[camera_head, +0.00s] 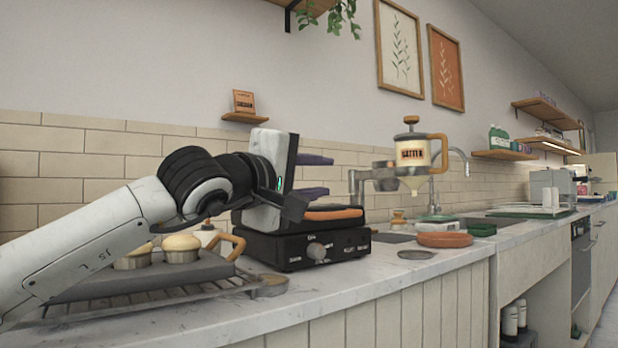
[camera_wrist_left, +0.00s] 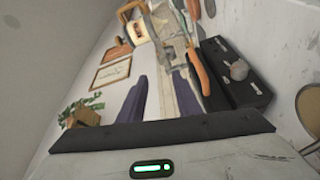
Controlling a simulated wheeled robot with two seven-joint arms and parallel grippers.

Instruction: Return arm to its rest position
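My left gripper (camera_head: 328,176) reaches in from the left in the head view, its white body upright. Its two purple fingers point right, one above the other, with a clear gap between them. The left wrist view, which is turned sideways, also shows the fingers (camera_wrist_left: 161,78) apart with nothing held between them. The gripper is above a black countertop appliance (camera_head: 310,247) with a round knob and an orange-brown handle-like part (camera_head: 333,213). The appliance also shows at the right of the wrist view (camera_wrist_left: 236,70). My right gripper is in neither view.
Muffins (camera_head: 181,248) sit on a dark tray (camera_head: 130,275) over a wire rack, below my left arm. A cream dispenser (camera_head: 413,152) hangs on a stand right of the gripper. A terracotta round dish (camera_head: 444,240) lies on the marble counter (camera_head: 400,273). The counter's front strip is mostly clear.

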